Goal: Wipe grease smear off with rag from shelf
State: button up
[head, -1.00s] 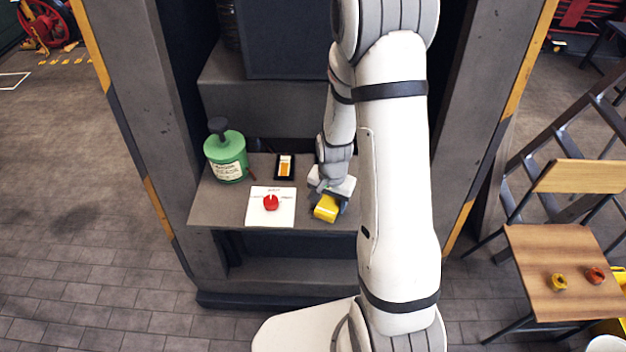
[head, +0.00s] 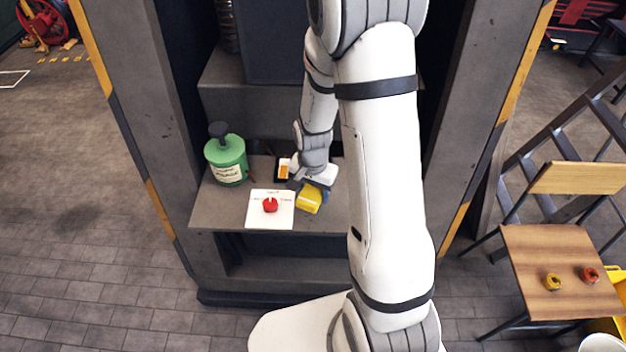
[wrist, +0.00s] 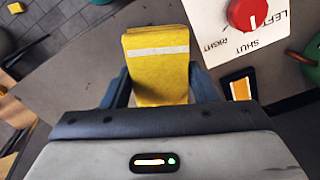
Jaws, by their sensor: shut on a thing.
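My gripper (head: 311,192) is shut on a yellow rag (head: 309,200), which looks like a folded block. In the wrist view the rag (wrist: 157,65) sits between the two blue-grey fingers (wrist: 158,88) and shows a pale stripe across it. The gripper and rag are over the right part of the grey shelf (head: 230,212), just right of the white plate with the red knob. I cannot tell whether the rag touches the shelf. No grease smear can be made out in either view.
The white plate (head: 283,221) carries a red knob (head: 270,205). A black-framed orange and white indicator (head: 283,169) is behind it. A green can (head: 226,160) stands at the left. Grey posts (head: 150,130) flank the shelf. A wooden chair (head: 560,245) stands at the right.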

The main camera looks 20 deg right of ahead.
jog(key=shift+r+p, duration=0.65)
jog(key=shift+r, duration=0.7)
